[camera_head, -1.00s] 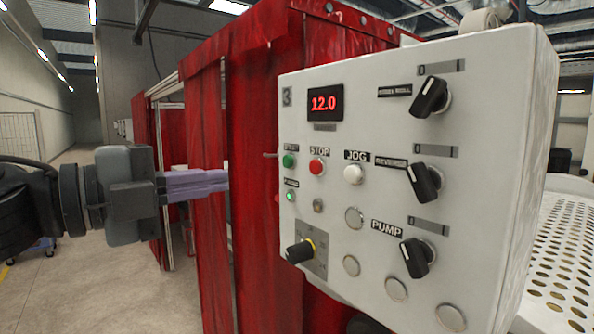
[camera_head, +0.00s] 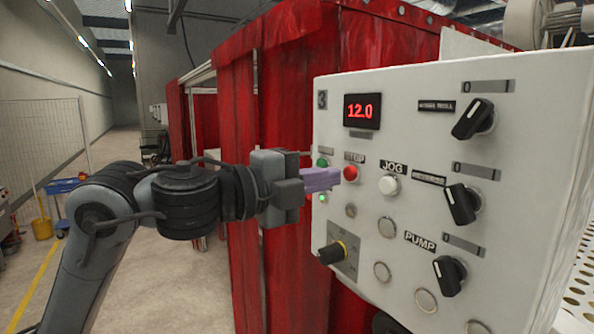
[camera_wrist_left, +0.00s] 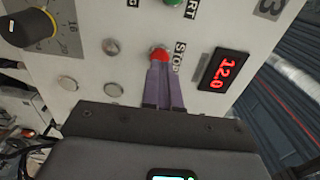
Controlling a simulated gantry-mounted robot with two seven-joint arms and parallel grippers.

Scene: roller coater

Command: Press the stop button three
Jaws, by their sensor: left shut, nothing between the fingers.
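The control panel (camera_head: 400,130) is a pale box marked 3, with a red display reading 12.0. Its red stop button (camera_head: 350,173) sits under the STOP label, between the green start button (camera_head: 322,162) and the white jog button (camera_head: 389,185). My left gripper (camera_head: 338,177) is shut and empty, its purple fingers pointing at the stop button. In the left wrist view the fingertips (camera_wrist_left: 160,62) overlap the lower edge of the red stop button (camera_wrist_left: 160,53). I cannot tell whether they touch it. My right gripper is not in view.
Black rotary switches (camera_head: 462,203) stick out on the panel's right side. A black knob with a yellow collar (camera_head: 332,253) sits below the buttons. Red curtains (camera_head: 285,100) hang behind the panel. The floor at left is open, with a yellow bucket (camera_head: 42,229).

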